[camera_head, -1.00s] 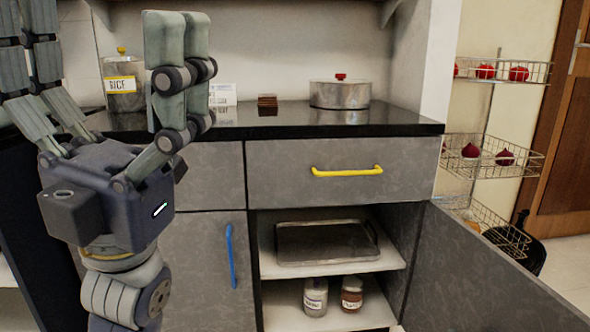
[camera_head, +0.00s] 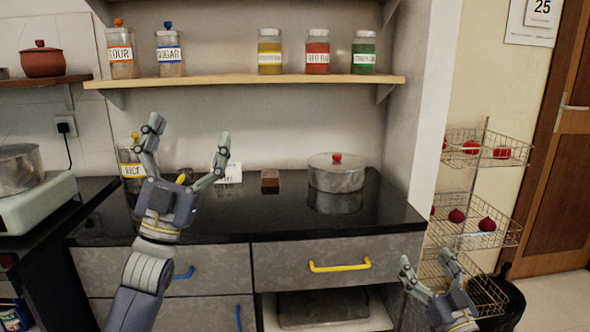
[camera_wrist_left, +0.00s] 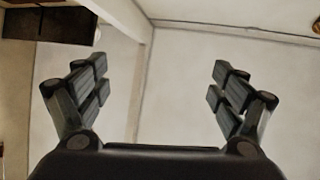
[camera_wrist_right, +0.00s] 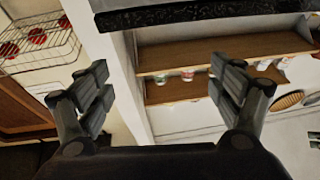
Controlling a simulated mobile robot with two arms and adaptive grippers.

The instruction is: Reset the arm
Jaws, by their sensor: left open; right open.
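My left gripper (camera_head: 188,148) is raised in front of the counter in the head view, fingers pointing up and spread apart. Its own wrist view (camera_wrist_left: 160,85) shows the fingers wide open with nothing between them, facing bare wall and ceiling. My right gripper (camera_head: 428,268) is at the lower right of the head view, in front of the cabinet's right end and the wire rack. It is open and empty, as its wrist view (camera_wrist_right: 162,95) also shows.
A steel pot (camera_head: 337,176) and a brown block (camera_head: 270,181) stand on the black counter (camera_head: 280,217). A shelf (camera_head: 245,85) above holds several jars. A wire rack (camera_head: 466,235) with red vegetables stands at right. A drawer (camera_head: 380,262) with a yellow handle is shut.

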